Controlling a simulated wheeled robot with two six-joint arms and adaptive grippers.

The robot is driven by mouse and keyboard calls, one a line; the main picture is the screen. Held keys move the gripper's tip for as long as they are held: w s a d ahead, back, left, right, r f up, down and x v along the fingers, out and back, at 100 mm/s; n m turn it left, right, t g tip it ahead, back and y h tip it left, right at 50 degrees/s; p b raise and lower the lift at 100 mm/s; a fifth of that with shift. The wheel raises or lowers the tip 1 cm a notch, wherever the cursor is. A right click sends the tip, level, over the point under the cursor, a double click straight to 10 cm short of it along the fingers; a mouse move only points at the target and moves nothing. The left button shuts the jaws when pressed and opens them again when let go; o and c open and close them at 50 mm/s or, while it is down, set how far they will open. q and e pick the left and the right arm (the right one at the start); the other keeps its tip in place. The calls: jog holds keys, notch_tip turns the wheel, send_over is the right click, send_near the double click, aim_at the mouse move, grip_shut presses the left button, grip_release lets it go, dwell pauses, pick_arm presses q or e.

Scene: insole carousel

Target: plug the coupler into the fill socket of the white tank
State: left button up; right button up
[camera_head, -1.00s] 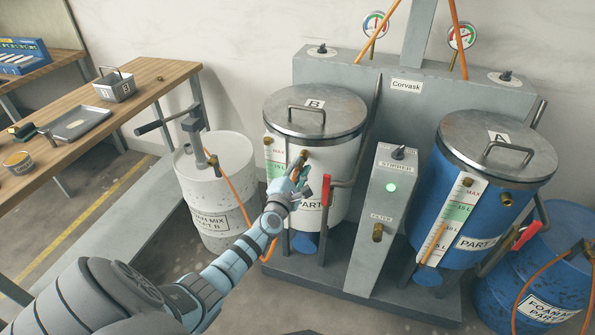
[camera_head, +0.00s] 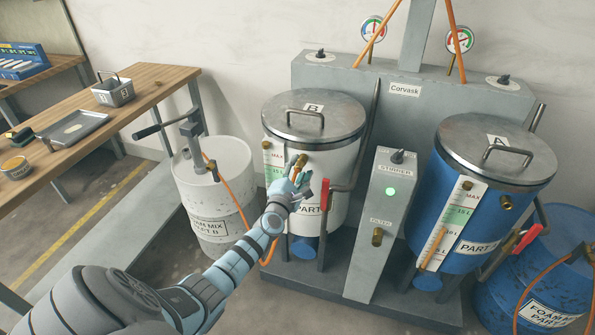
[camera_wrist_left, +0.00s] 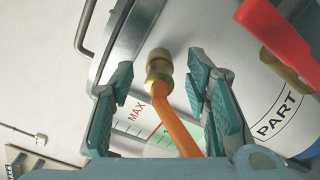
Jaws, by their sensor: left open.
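The white tank (camera_head: 335,165), with a metal lid and a "PART" label, stands left of the middle in the head view. The brass coupler (camera_wrist_left: 158,75) on its orange hose (camera_wrist_left: 178,128) meets the brass fill socket (camera_wrist_left: 159,54) on the tank's front, in line with it. Whether it is fully seated I cannot tell. My left gripper (camera_head: 302,174) is at the tank's front, below the lid. Its fingers (camera_wrist_left: 160,102) are open on either side of the hose and coupler, with gaps visible in the wrist view. My right gripper is not in view.
A red-handled lever (camera_head: 324,194) stands close right of my left gripper. The stirrer console (camera_head: 372,225) stands between the white tank and the blue tank (camera_head: 455,215). A white drum (camera_head: 212,190) with a pump and the workbench (camera_head: 150,78) are on the left.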

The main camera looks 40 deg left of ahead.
pick_arm(q)
jog(key=v, duration=1.2)
